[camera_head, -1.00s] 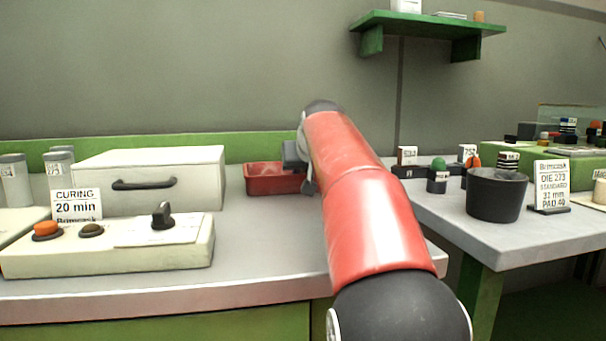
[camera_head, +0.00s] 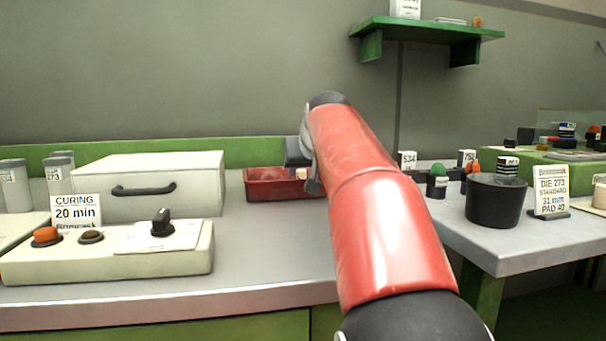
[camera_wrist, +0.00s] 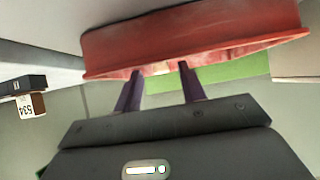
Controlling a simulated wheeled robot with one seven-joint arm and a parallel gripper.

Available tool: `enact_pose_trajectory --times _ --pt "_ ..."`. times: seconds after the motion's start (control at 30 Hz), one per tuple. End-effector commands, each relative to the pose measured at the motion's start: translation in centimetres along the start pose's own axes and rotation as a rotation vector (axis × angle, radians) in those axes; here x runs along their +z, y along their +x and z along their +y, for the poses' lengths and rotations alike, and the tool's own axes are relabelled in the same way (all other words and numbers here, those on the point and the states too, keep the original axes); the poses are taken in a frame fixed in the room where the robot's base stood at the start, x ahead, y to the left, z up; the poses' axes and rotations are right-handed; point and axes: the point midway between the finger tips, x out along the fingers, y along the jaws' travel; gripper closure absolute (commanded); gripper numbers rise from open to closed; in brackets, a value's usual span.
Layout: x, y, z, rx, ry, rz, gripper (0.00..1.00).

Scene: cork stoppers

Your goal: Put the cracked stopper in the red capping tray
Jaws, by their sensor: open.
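The red capping tray (camera_head: 268,190) stands on the grey counter, right of the white box. In the wrist view, its red wall (camera_wrist: 190,35) fills the top. A small pale tan piece (camera_head: 301,174), looking like a stopper, shows at the tray, just below my gripper. Any crack in it is too small to tell. My gripper (camera_head: 305,180) is over the tray's right part, partly hidden by my red arm. In the wrist view, its two dark fingers (camera_wrist: 160,72) are apart at the tray's rim. A faint pale patch shows between their tips; I cannot tell whether they touch it.
A white box (camera_head: 150,180) with a dark handle and a control panel (camera_head: 110,250) stand left of the tray. A black bin (camera_head: 496,202), a sign (camera_head: 551,190) and small stoppers are on the right table. The counter in front of the tray is clear.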

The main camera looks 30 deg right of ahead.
Motion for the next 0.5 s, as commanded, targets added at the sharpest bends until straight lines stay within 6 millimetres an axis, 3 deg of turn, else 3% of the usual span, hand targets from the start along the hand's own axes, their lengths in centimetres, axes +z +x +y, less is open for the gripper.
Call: enact_pose_trajectory --times 0.2,0.5 --pt "-0.1 -5.0 0.0 0.000 0.000 0.003 0.59" --pt "0.0 -8.2 0.0 0.000 0.000 0.001 0.59"
